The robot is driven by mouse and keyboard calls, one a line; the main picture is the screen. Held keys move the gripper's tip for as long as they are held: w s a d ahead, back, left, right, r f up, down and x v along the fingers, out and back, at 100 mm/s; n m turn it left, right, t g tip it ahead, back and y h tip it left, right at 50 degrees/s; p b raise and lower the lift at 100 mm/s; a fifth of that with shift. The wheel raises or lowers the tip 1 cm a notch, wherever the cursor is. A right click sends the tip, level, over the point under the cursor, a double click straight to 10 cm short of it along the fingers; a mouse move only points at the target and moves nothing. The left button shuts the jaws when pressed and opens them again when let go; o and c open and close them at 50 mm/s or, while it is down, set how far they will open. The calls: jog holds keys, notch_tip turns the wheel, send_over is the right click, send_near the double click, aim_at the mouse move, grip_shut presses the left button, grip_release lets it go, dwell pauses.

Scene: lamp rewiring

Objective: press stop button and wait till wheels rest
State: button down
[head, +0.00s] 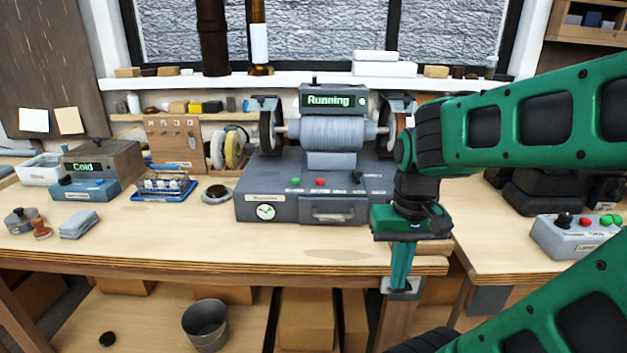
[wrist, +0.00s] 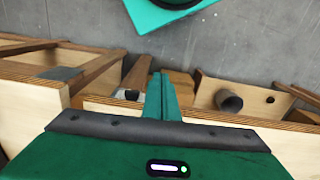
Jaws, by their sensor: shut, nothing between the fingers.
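The grinder (head: 318,150) stands at the back of the workbench. Its display (head: 330,101) reads "Running". It has a dark wheel at each end, the left wheel (head: 268,132) and the right wheel (head: 398,125), partly behind my arm. On its base are a green button (head: 295,181), a red button (head: 320,182) and a dark knob (head: 358,176). My gripper (head: 400,280) is shut and empty, pointing down near the bench's front edge, right of and in front of the grinder. In the wrist view my closed fingers (wrist: 161,95) show, with no button there.
The workbench (head: 200,245) is clear in front of the grinder. To the left are a box reading "Cold" (head: 105,160), a blue tray (head: 165,188) and a grey cloth (head: 79,224). A control box (head: 565,238) with red and green buttons sits at right. A bucket (head: 205,325) stands below.

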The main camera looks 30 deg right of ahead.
jog(key=w+d+r+h, duration=0.1)
jog(key=w+d+r, duration=0.1)
jog(key=w+d, duration=0.1)
notch_tip(320, 180, up, 15)
jog(key=n+t+h, duration=0.5)
jog(key=t+h, duration=0.1)
jog(key=h, duration=0.1)
send_over(320, 181)
jog(key=shift+a, duration=0.25)
jog(key=shift+f, duration=0.2)
jog(key=shift+f, duration=4.25)
jog(key=shift+f, duration=0.1)
jog(key=shift+f, duration=0.3)
